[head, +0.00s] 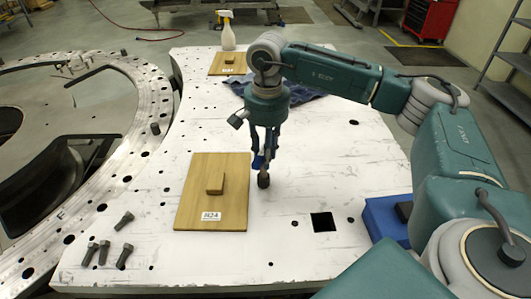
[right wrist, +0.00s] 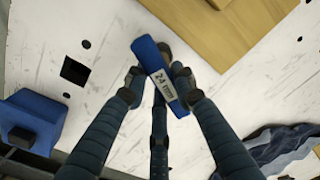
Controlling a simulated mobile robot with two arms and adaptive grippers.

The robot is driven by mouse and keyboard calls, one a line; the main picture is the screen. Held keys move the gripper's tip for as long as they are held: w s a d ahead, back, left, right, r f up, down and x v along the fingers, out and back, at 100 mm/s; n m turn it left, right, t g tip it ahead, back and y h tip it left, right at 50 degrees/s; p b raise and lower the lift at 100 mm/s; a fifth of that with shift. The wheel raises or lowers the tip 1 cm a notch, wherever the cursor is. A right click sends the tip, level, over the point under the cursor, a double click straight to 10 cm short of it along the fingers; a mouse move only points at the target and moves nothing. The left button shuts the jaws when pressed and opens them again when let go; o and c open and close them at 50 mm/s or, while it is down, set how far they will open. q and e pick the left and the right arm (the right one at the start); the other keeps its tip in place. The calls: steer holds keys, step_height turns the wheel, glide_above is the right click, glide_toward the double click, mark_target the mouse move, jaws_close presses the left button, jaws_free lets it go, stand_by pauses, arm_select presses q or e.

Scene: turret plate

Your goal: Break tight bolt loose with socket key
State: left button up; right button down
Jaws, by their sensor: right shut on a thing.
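The socket key has a blue handle marked "24 mm" (right wrist: 160,76) and a dark socket end (head: 263,181). My right gripper (head: 263,150) is shut on its handle, with one finger on each side in the right wrist view (right wrist: 157,82). It holds the key above the white plate, just right of the wooden board. Several dark bolts (head: 124,257) lie or stand at the plate's lower left edge; another bolt (head: 155,128) stands at the ring's edge. I cannot tell which bolt is tight. My left gripper is not in view.
A wooden board (head: 240,195) with a block and a size label lies on the white plate (head: 300,240). A blue box (head: 385,220) is at the right. A blue cloth (head: 300,92), another board and a spray bottle (head: 228,35) are farther back. The perforated ring (head: 110,190) curves at left.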

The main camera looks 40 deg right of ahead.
steer(key=shift+f+b, duration=0.4)
stand_by(0.6)
steer(key=shift+w+d+n+b, duration=0.1)
steer(key=shift+n+b, duration=0.55)
steer(key=shift+n, duration=2.25)
stand_by(1.3)
steer(key=shift+f, duration=0.15)
stand_by(0.3)
steer(key=shift+r, duration=0.2)
steer(key=shift+r+p, duration=0.75)
steer(key=shift+r, duration=0.65)
